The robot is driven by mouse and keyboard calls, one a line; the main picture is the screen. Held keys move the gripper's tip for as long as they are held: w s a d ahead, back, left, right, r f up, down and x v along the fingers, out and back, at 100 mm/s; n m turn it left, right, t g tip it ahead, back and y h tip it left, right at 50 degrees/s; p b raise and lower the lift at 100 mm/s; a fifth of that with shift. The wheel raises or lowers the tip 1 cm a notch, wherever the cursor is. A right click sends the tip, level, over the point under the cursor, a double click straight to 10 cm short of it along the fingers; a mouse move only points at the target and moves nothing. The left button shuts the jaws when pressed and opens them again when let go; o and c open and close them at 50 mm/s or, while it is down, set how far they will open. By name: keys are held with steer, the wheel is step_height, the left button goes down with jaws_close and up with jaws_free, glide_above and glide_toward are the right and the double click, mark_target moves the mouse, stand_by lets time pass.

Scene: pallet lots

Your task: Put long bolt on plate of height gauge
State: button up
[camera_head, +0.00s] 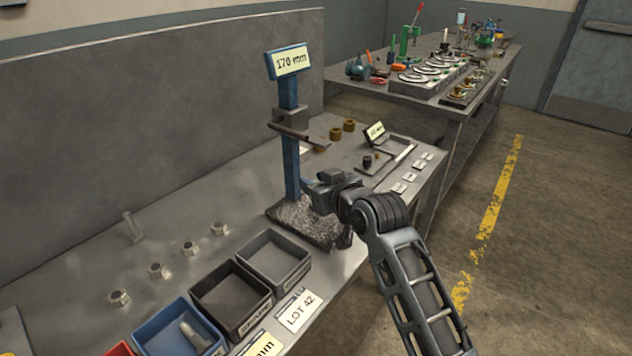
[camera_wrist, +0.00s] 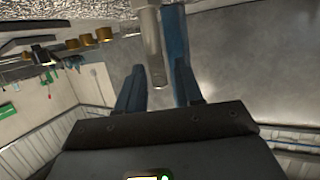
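The height gauge has a blue post (camera_head: 290,150), a "170 mm" sign (camera_head: 289,61) and a speckled stone plate (camera_head: 290,222) at its foot. My gripper (camera_head: 318,190) is just right of the post, above the plate. In the wrist view my gripper's two fingers (camera_wrist: 158,85) stand apart on either side of a long grey bolt (camera_wrist: 153,48), with a visible gap on the right. The bolt's foot is cut off at the frame top, so its contact with the plate is hidden. The post also shows behind it (camera_wrist: 173,25). Another long bolt (camera_head: 132,226) stands on the bench.
Several nuts (camera_head: 157,270) stand at the bench's left. Open bins, grey (camera_head: 300,270), black (camera_head: 262,304) and blue (camera_head: 147,345), line the front; a bolt (camera_head: 190,335) lies in the blue one. Brass pieces (camera_head: 335,134) and a small display (camera_head: 375,132) are behind the gauge.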

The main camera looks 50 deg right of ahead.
steer(key=shift+o, duration=0.7)
steer(key=shift+r, duration=0.25)
steer(key=v, duration=1.2)
steer(key=s+a+f+n+y, duration=0.1)
steer(key=s+a+f, duration=0.2)
steer(key=s+a, duration=0.25)
steer(key=s+a+f+y, duration=0.1)
steer(key=s+a+f, duration=0.25)
steer(key=a, duration=0.25)
steer(key=s+a+r+n+y, duration=0.1)
steer(key=s+a, duration=0.2)
steer(key=s, duration=0.5)
steer(key=s+a+r+n+t+y, duration=0.1)
steer(key=s+a, duration=0.3)
steer(key=s, duration=0.5)
steer(key=shift+s+a+r+n+y, duration=0.25)
steer(key=shift+r+n+y, duration=0.15)
steer(key=shift+n+y, duration=0.15)
